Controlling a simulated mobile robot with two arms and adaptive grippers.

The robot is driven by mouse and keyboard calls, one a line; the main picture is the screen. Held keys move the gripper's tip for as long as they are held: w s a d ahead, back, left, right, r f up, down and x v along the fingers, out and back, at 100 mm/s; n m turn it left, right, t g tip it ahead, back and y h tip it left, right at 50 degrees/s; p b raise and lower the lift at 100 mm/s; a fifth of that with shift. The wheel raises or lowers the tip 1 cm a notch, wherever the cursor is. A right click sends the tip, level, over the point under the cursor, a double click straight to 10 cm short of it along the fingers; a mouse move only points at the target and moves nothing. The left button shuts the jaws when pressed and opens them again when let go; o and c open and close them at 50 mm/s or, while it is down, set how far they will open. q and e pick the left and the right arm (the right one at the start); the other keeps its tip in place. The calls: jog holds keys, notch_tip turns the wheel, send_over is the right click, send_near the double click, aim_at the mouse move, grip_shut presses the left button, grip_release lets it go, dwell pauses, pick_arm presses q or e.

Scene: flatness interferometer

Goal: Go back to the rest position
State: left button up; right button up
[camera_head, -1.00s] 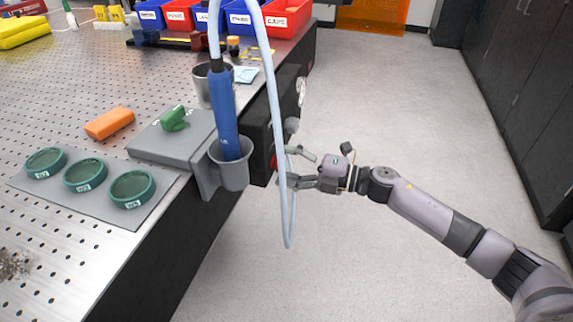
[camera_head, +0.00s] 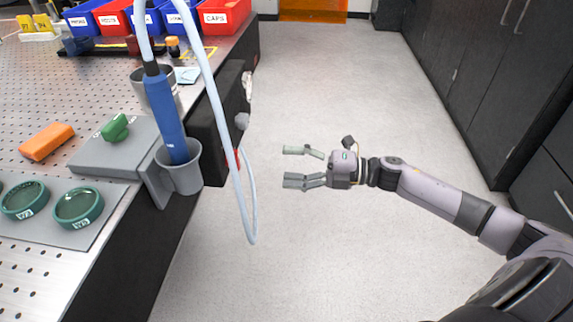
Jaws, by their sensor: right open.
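My right gripper (camera_head: 290,167) is open and empty. It hangs over the clear floor to the right of the optical table (camera_head: 40,95), its fingers pointing left toward the table's side. A gap of floor shows between its fingertips and the pale hose (camera_head: 222,125). The blue handpiece (camera_head: 166,118) stands tilted in a grey cup holder (camera_head: 181,172) on the table's edge, with the hose looping from its top and hanging beside the table. My left gripper is not in view.
Green round pieces (camera_head: 79,207) lie on a grey mat at the lower left. An orange block (camera_head: 47,141) and a grey box with a green knob (camera_head: 115,127) sit near the edge. Labelled bins (camera_head: 222,16) stand at the back. Dark cabinets (camera_head: 480,90) line the right; the aisle floor is clear.

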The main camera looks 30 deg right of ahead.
jog(key=shift+w+f, duration=0.1)
dwell(0.3)
notch_tip(320, 180, down, 20)
jog(key=s+m+t+h, duration=0.2)
jog(key=m+t+h, duration=0.1)
jog(key=m+h, duration=1.3)
jog(key=s+a+f+m+g+p, duration=0.2)
jog(key=s+f+m+g+p, duration=0.15)
jog(key=s+f, duration=0.45)
jog(key=s+a+f+m+g+y+p, duration=0.15)
jog(key=s+f+m+g+p, duration=0.35)
jog(key=s, duration=0.6)
jog(key=s+a+f+m+g+p, duration=0.1)
jog(key=s+a+f+m+g, duration=0.15)
jog(key=s+f, duration=0.6)
pick_arm(q)
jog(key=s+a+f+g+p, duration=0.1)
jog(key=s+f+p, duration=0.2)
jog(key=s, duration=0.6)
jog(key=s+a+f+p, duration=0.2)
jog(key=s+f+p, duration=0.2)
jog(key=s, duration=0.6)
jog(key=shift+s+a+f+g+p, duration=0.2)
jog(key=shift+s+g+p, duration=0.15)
jog(key=shift+p, duration=0.55)
pick_arm(e)
jog(key=s+d+f+g, duration=0.1)
jog(key=s+d, duration=0.2)
jog(key=s, duration=1.1)
jog(key=shift+s, duration=0.4)
